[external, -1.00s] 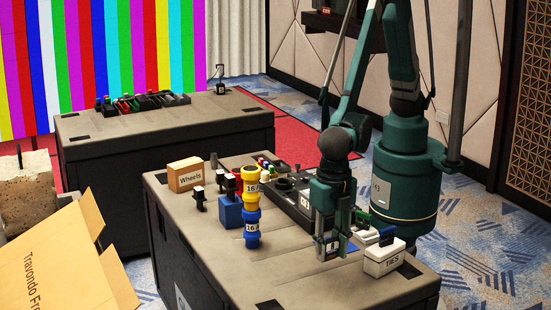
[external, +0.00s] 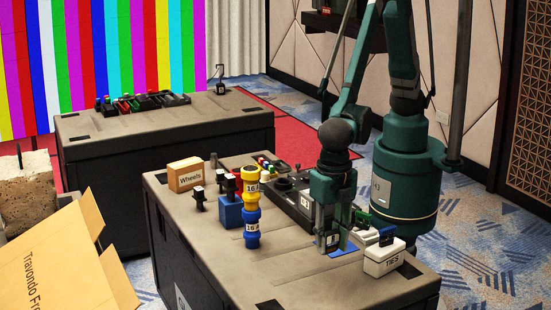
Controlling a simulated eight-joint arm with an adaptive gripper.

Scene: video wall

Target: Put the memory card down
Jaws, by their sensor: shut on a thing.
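My gripper (external: 328,246) points straight down, low over the front of the near case (external: 290,277). It is shut on the memory card (external: 333,240), a small dark piece with a pale label showing between the fingers. The fingers hide most of the card. I cannot tell whether its lower edge touches the case top. A flat blue patch (external: 345,251) lies on the case top just right of the fingertips.
A white TIES box (external: 384,260) stands close to the right. Blue and yellow connectors (external: 251,215) stand to the left, with a Wheels box (external: 185,175) behind. A black control panel (external: 292,197) lies behind my gripper. The front left top is clear.

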